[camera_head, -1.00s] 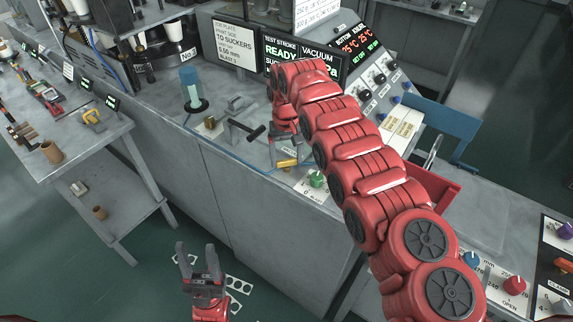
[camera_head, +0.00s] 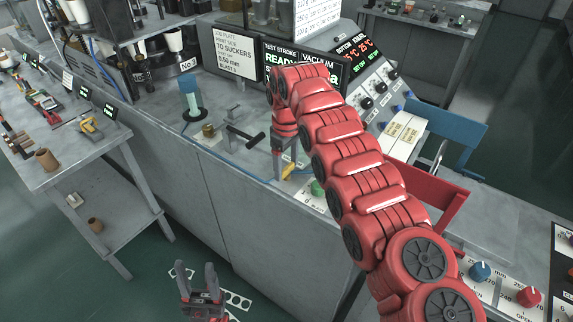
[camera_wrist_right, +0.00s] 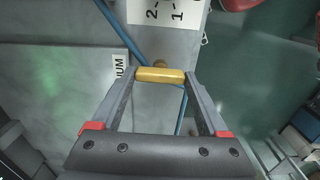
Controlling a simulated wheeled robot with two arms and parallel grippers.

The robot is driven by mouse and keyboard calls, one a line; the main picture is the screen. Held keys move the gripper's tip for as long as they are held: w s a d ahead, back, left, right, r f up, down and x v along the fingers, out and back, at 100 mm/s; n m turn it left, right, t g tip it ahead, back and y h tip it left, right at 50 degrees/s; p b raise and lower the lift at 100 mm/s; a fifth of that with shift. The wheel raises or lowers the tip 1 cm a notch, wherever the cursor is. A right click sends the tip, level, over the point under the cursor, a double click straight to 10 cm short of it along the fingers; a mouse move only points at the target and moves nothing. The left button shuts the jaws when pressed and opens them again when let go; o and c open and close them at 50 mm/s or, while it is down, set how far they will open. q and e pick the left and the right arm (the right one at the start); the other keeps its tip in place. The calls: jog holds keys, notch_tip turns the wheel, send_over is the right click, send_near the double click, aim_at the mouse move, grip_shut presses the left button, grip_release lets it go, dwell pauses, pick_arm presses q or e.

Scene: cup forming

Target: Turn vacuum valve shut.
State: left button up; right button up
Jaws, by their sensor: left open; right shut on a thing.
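The vacuum valve's yellow handle (camera_wrist_right: 160,75) lies crosswise between the fingertips of my right gripper (camera_wrist_right: 160,78) in the right wrist view. The gripper is shut on it, with a finger at each end of the bar. In the head view the yellow handle (camera_head: 288,172) shows as a small patch beside my right gripper (camera_head: 283,163), low on the front edge of the machine bench. My right arm covers part of this area. My left gripper (camera_head: 197,278) is open and empty, low in front of the bench over the floor.
A green knob (camera_head: 317,188) is close to the right of the valve. A black-handled lever (camera_head: 245,135) and a blue-topped cylinder (camera_head: 191,92) stand on the bench to the left. A blue hose (camera_wrist_right: 125,32) runs past the valve. A side table (camera_head: 75,165) stands at the left.

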aim_at(286, 168)
jog(key=shift+r, duration=0.15)
dwell(0.3)
jog(key=o, duration=1.2)
jog(key=shift+o, duration=0.2)
notch_tip(286, 168, up, 3)
jog(key=shift+a+f, duration=0.1)
jog(key=shift+f, duration=0.05)
notch_tip(286, 168, up, 4)
jog(key=p, duration=0.3)
jog(key=shift+r, duration=0.2)
notch_tip(286, 168, up, 10)
jog(key=p, duration=1)
jog(key=shift+r, duration=0.1)
